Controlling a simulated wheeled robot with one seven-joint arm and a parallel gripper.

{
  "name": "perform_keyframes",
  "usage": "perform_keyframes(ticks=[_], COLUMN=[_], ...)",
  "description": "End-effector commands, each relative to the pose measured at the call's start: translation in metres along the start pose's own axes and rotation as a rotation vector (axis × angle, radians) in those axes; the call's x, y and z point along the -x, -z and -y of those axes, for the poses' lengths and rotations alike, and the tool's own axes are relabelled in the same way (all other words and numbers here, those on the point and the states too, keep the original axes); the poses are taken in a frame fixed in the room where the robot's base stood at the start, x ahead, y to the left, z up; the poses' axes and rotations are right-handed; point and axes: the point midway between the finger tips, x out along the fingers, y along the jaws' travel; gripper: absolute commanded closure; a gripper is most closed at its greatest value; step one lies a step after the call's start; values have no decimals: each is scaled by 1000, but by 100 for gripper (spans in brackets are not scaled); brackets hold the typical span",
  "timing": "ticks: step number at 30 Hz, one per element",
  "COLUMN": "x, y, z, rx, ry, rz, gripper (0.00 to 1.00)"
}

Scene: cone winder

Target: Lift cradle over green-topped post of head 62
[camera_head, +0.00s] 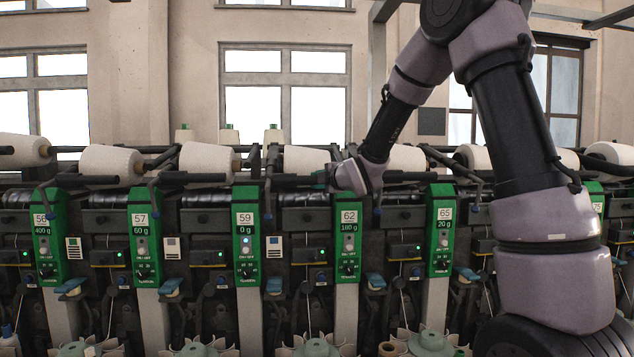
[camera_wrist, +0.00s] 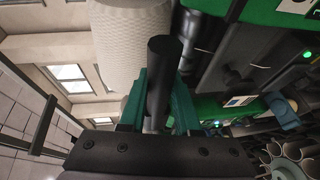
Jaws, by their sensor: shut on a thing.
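The post of head 62 (camera_head: 347,245) has a green panel reading 62 and 180 g, above a pale lower column. My gripper (camera_head: 324,180) is at the upper left of this post, beside its top. In the wrist view, the green fingers of my gripper (camera_wrist: 160,105) are shut on a black bar, the cradle handle (camera_wrist: 165,60). A white yarn cone (camera_head: 307,160) is left of my gripper in the head view. A white cone also fills the top of the wrist view (camera_wrist: 130,45). The rest of the cradle is hidden by my wrist and the cone.
Posts of heads 59 (camera_head: 245,235) and 65 (camera_head: 440,230) stand on either side. Other white cones (camera_head: 208,162) and black cradle bars (camera_head: 90,180) line the machine at the same height. Open air lies above the row, before the wall and windows.

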Motion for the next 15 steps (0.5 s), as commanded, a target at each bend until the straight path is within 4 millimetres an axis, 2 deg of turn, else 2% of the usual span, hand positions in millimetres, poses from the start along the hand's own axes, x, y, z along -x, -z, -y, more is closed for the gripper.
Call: perform_keyframes(ticks=[4,7,15], x=[0,3,22], y=[0,1,9], z=[0,-9,-71], rx=[0,0,2], ry=[1,-1,-9], rz=[1,0,-2], gripper=[100,100,100])
